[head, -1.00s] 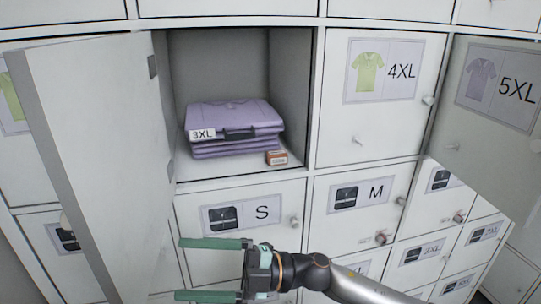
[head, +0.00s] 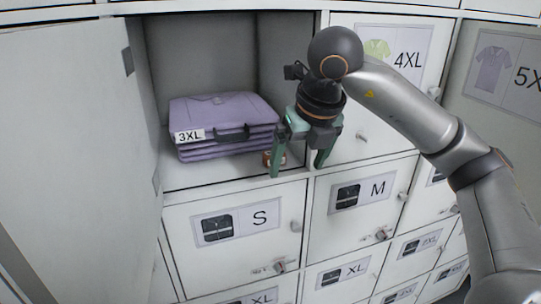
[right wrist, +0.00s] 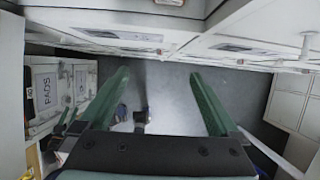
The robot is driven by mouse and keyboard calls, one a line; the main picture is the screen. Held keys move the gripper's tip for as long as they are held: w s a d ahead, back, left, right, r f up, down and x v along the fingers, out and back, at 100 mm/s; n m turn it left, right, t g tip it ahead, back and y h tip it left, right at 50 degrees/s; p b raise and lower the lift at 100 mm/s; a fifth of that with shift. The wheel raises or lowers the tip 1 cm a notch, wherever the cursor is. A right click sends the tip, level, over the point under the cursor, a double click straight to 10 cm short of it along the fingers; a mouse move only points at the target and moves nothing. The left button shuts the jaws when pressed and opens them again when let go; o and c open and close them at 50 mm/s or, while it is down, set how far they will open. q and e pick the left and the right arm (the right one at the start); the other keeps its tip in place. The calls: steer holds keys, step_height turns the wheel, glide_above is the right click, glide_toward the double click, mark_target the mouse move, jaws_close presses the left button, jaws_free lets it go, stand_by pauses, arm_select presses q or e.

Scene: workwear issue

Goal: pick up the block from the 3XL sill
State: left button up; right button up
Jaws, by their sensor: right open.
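The block (head: 267,159) is small and orange-brown with a pale label. It sits on the front sill of the open 3XL compartment, at the right end, beside a stack of folded purple garments (head: 222,112) tagged 3XL. My right gripper (head: 297,170) is open and empty, pointing down in front of the compartment's right edge. Its left finger is just right of the block in the head view and partly covers it. In the right wrist view the block (right wrist: 170,3) shows at the top edge, beyond the open fingers. My left gripper is in neither view.
The compartment's open door (head: 75,150) stands on the left. The closed 4XL door (head: 362,145) is on the right, behind my right arm. The S door (head: 238,235) and M door (head: 360,205), with protruding knobs, lie below. Floor shows beneath the gripper in the wrist view.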

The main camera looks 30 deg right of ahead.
steer(key=p, duration=0.4)
glide_above(266, 155)
steer(key=s+d, duration=0.2)
steer(key=shift+a+r, duration=0.15)
steer(key=shift+r, duration=0.05)
steer(key=x, duration=0.5)
steer(key=c, duration=1.4)
steer(key=shift+c, duration=0.2)
